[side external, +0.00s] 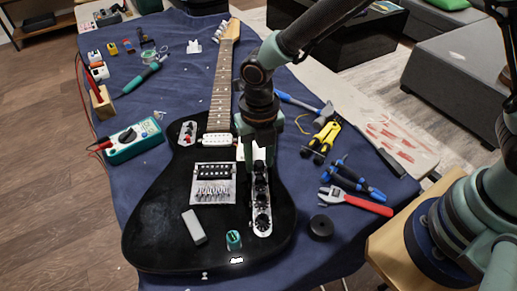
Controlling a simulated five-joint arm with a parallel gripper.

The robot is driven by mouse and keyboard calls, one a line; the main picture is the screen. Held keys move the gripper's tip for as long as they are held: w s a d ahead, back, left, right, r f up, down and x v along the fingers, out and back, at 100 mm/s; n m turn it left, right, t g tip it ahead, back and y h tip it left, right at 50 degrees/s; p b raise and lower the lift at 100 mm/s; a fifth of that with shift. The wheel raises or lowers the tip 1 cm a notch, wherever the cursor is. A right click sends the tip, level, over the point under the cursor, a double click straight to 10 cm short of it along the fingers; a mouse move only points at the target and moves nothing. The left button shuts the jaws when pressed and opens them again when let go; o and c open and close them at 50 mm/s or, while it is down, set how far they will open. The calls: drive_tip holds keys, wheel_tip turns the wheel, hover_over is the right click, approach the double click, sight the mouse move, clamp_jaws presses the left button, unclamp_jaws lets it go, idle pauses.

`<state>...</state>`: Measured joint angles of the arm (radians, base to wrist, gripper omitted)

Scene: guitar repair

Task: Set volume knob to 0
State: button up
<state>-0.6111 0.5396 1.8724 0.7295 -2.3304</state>
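A black electric guitar (160,215) lies on a blue cloth, its neck (221,90) pointing to the back. A silver control plate (254,231) with dark round knobs runs along the right of its bridge (213,190). The knob nearest the front (263,221) is in clear view, with a light-marked rim. Which knob is the volume knob, and its setting, are too small to read. My gripper (254,168) points down at the far end of the control plate. It hides that end, and its fingers blend with the dark parts, so contact and opening cannot be told.
A grey block (194,227) and a small teal item (233,240) lie on the guitar body. A multimeter (134,139) is on the left. A hammer (322,113), pliers (325,137), a red-handled wrench (357,201) and a black roll (321,227) lie on the right.

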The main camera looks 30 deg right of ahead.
drive_tip(key=shift+r, duration=0.1)
drive_tip(key=shift+r, duration=3.45)
drive_tip(key=shift+r, duration=3)
